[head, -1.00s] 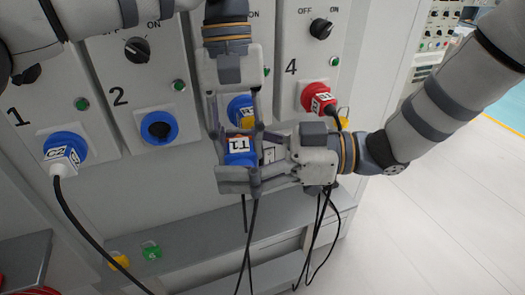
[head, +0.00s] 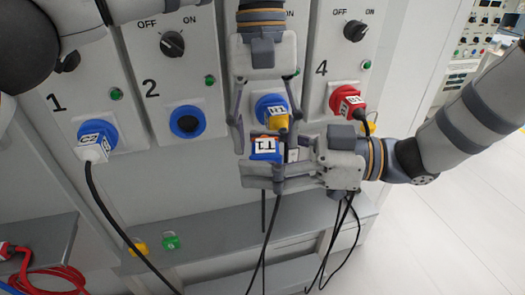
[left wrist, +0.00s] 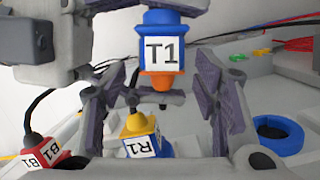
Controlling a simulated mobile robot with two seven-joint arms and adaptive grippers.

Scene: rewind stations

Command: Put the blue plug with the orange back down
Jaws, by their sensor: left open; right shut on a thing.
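The blue plug (head: 265,153) labelled T1 is held by my right gripper (head: 272,170), in front of the panels. In the left wrist view the blue plug (left wrist: 162,50) has its orange back (left wrist: 160,80) pointing towards that camera's lower side, with a dark cable end below it. My left gripper (head: 267,138) hangs above the plug in the head view, fingers spread wide. In the left wrist view the left gripper's fingers (left wrist: 165,100) stand to either side of the orange back, apart from it.
Socket 2 (head: 187,121) is blue and empty. A yellow-backed R1 plug (head: 278,121) sits close behind my grippers. A white-backed plug (head: 92,150) is in socket 1 and a red B1 plug (head: 353,100) in socket 4. A grey ledge (head: 215,240) runs below; cables hang over it.

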